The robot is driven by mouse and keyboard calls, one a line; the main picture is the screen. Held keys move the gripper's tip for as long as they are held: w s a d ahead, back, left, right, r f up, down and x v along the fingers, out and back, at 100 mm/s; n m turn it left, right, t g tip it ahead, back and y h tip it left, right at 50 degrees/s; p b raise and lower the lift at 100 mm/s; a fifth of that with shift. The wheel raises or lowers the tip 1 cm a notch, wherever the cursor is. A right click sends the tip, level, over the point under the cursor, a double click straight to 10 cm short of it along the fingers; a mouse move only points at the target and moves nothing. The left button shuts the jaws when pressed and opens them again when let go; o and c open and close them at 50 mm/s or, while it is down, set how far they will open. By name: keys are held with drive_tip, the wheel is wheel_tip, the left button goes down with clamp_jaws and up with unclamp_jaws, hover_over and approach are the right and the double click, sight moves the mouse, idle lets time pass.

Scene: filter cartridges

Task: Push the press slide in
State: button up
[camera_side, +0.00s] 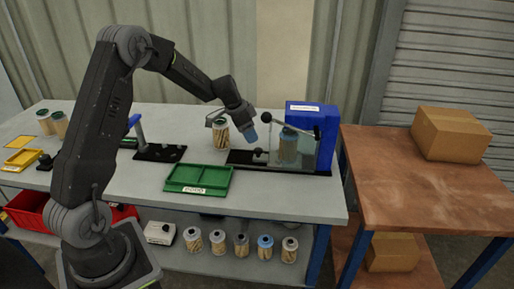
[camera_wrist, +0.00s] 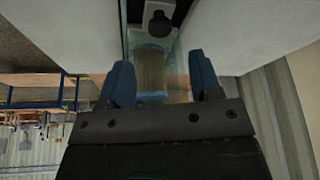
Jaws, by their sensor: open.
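The blue press (camera_side: 325,118) stands at the right end of the bench on a dark base. A cartridge with a blue top (camera_side: 288,147) stands in it behind a clear guard; it seems to show in the wrist view as a tan body (camera_wrist: 152,68). The press slide's black knob (camera_side: 258,153) is on the base, left of the cartridge; a black knob also shows in the wrist view (camera_wrist: 158,22). My gripper (camera_side: 250,136) is above and just left of the press, near the knob. Its blue fingers (camera_wrist: 162,80) are apart with nothing held between them.
A green-topped cartridge (camera_side: 220,134) stands on the bench left of my gripper. A lever with a black ball (camera_side: 267,117) reaches out from the press. A green tray (camera_side: 198,180) lies in front. Cardboard boxes (camera_side: 449,134) are on the side table.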

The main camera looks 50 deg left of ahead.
sight(259, 149)
drive_tip(key=x, duration=0.7)
drive_tip(key=shift+w+f, duration=0.1)
drive_tip(key=shift+f, duration=0.05)
drive_tip(key=shift+c, duration=0.2)
clamp_jaws()
